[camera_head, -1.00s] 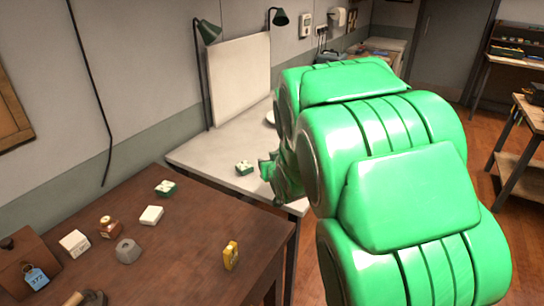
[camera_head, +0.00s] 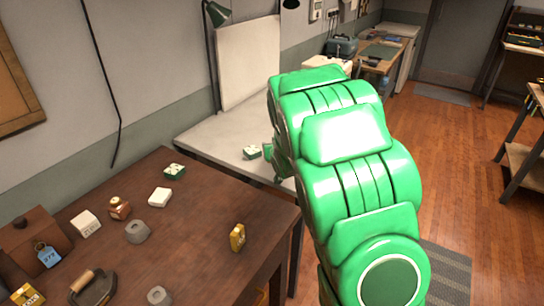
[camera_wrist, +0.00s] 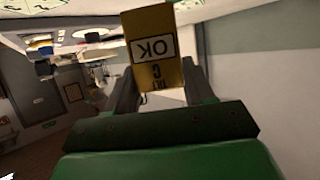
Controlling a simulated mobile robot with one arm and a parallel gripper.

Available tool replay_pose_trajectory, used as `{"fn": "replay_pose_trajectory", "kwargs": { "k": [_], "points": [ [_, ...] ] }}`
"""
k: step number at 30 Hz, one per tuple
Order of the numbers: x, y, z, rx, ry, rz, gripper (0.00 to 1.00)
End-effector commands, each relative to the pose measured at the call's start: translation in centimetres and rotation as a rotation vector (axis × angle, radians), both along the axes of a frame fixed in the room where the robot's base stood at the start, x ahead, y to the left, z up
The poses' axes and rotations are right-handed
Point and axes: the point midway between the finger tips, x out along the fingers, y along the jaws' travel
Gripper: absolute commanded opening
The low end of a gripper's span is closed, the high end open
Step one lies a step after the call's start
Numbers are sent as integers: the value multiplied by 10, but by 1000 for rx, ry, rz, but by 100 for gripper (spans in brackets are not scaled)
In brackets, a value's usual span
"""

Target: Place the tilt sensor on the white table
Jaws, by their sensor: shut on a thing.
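Whether this block is the tilt sensor I cannot tell. In the head view, my gripper (camera_head: 272,160) is at the white table (camera_head: 215,135), mostly hidden by my green arm, and the held block is not visible. A small green-and-white box (camera_head: 251,152) sits on the white table, just left of my gripper. Pale surface shows along the top of the wrist view.
The brown table (camera_head: 190,225) in front holds a yellow item (camera_head: 237,237), a white box (camera_head: 159,197), another green-and-white box (camera_head: 174,171) and several other things.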

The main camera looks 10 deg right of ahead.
Motion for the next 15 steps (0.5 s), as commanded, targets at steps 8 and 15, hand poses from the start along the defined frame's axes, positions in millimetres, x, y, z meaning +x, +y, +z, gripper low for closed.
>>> {"fn": "replay_pose_trajectory", "kwargs": {
  "k": [8,15],
  "points": [
    [17,-1,-20,0,-1,1,21],
    [22,-1,-25,-1,-1,1,21]
  ]
}}
